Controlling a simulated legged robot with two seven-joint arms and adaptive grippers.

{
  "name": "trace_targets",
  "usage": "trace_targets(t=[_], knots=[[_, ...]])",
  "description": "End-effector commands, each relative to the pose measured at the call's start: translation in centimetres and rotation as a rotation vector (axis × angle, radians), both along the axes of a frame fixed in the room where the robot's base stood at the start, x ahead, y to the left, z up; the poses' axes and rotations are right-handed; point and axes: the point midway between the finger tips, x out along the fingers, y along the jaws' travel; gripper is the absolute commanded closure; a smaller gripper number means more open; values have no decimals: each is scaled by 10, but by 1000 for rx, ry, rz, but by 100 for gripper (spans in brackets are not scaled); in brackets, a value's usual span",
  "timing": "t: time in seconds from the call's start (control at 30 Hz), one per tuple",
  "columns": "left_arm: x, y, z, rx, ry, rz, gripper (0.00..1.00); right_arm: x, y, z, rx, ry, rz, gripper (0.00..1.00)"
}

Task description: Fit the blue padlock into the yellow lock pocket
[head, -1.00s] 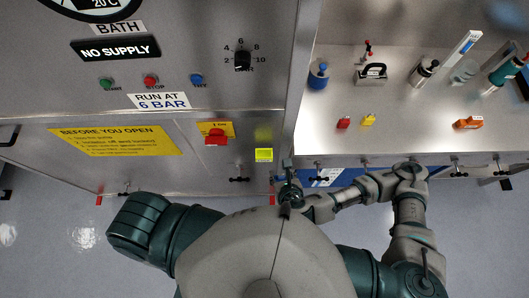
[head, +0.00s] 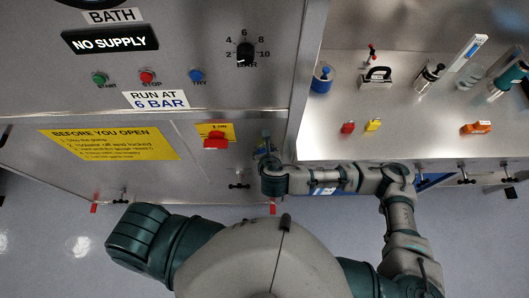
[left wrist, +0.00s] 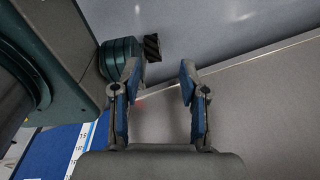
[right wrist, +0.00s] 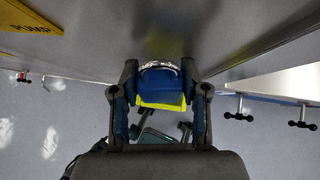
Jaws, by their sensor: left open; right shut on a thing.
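The blue padlock (right wrist: 160,82), with a bright metal shackle, sits between the fingers of my right gripper (right wrist: 160,88) in the right wrist view. This gripper is shut on it. The yellow lock pocket (right wrist: 163,103) shows along the padlock's lower edge there; I cannot tell whether the padlock is inside it or only in front of it. In the head view my right gripper (head: 265,145) is at the cabinet's right edge and hides padlock and pocket. My left gripper (left wrist: 160,75) is open and empty in the left wrist view; the head view does not show it.
A red switch (head: 215,141) on a yellow plate is just left of my right gripper. A black T-handle (head: 238,184) sticks out below. The steel bench (head: 420,140) at right carries a red block (head: 347,128), a yellow block (head: 373,125) and several tools.

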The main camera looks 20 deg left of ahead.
Motion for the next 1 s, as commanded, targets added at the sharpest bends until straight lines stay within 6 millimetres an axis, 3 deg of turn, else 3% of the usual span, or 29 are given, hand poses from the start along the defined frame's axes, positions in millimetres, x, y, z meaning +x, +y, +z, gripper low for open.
trace_targets(t=[0.03, 0.17, 0.2, 0.3, 0.5, 0.73, 1.0], knots=[[-1, 6, -1, 7, 1, 1, 56, -8, 1, -13, -2, 26, 17, 100], [-5, 12, -2, 14, 8, 2, 56, -10, -1, -14, -1, 31, 20, 100], [-5, 11, -2, 13, 8, 2, 56, -10, -1, -15, -2, 31, 20, 52], [-3, 3, -2, 4, 6, 4, 56, -10, -2, -14, -2, 29, 18, 28], [-1, -15, -2, -17, 3, 3, 56, -9, -2, -11, -1, 23, 15, 28], [-2, -9, -1, -11, 3, 0, 56, -12, -3, -4, 2, 20, 15, 28], [-2, -4, 2, -4, 3, 2, 56, -47, -21, 36, 6, 16, 17, 28]])
